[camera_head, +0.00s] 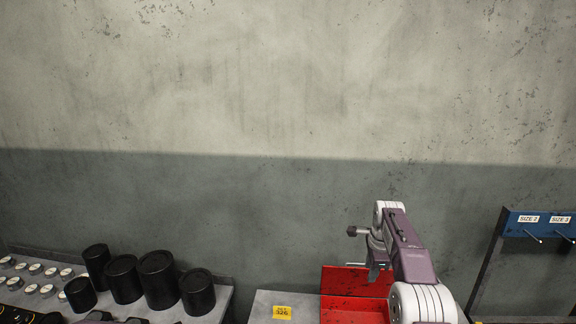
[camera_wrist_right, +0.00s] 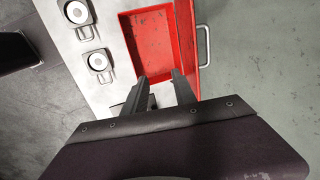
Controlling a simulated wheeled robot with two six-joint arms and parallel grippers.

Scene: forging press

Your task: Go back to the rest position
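My right gripper (camera_head: 374,272) is raised over the red tray (camera_head: 345,310) in the head view, at the end of the arm coming in from the lower right. In the right wrist view the two dark fingers of this gripper (camera_wrist_right: 161,76) stand apart with nothing between them. They point toward the near end of the red tray (camera_wrist_right: 126,40), which looks empty inside. My left gripper does not show in either view.
A light table holds the tray and a yellow label (camera_head: 283,312). Round pieces on square bases (camera_wrist_right: 98,62) sit beside the tray. Black cylinders (camera_head: 158,280) stand at left, near a control panel (camera_head: 40,290). A blue rack (camera_head: 540,224) with pegs is at right.

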